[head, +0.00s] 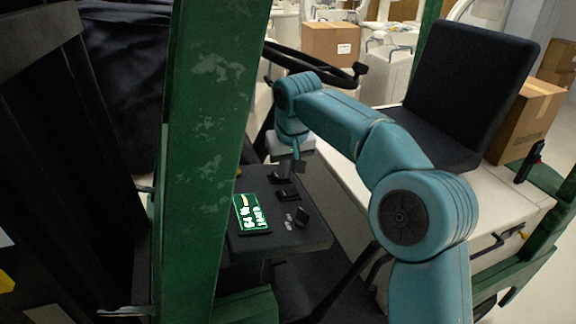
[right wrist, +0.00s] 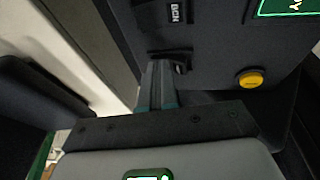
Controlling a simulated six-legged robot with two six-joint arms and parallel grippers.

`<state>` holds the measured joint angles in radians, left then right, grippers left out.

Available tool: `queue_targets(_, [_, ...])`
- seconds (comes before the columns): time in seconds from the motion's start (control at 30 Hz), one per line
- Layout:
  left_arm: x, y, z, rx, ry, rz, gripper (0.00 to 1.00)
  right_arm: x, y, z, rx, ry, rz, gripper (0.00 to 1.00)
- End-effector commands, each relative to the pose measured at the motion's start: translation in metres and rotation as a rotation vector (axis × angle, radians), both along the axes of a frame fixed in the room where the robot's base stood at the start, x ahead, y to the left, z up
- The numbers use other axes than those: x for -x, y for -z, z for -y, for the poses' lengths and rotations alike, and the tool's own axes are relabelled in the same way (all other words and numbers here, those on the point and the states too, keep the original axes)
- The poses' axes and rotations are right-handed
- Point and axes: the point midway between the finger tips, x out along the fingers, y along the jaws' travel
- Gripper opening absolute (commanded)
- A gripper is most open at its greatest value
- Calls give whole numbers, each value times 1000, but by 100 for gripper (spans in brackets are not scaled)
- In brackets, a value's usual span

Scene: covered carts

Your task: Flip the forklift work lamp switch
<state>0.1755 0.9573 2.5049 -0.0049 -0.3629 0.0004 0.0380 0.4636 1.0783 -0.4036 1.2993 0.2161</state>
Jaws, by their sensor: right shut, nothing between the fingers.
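The forklift's dark control panel (head: 255,228) carries a lit green display (head: 251,213) and several small black switches, one (head: 287,195) beside the display. My right gripper (head: 298,163) reaches down over the far end of this panel, its fingers shut and empty. In the right wrist view the shut fingertips (right wrist: 161,66) are at a black switch (right wrist: 181,67) in a dark recess, partly covering it. I cannot tell whether they touch it. I cannot make out which switch is the work lamp's. My left gripper is not in view.
A green mast post (head: 208,130) stands close in front, left of the panel. The steering wheel (head: 318,64) is behind my arm, and the black seat (head: 462,85) is to the right. A yellow button (right wrist: 250,79) sits on the panel right of the fingers.

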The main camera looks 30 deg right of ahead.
Motion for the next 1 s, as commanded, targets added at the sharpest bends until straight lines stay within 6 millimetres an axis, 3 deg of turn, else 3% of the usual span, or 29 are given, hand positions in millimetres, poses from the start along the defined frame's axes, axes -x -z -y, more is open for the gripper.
queue_targets(0.5, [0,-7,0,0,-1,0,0,-4,-3,-22,-3,-4,0,0])
queue_targets(0.8, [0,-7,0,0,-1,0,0,-4,-3,-21,-2,-4,-1,0])
queue_targets(1.0, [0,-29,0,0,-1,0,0,-1,-29,-19,-3,-3,2,0])
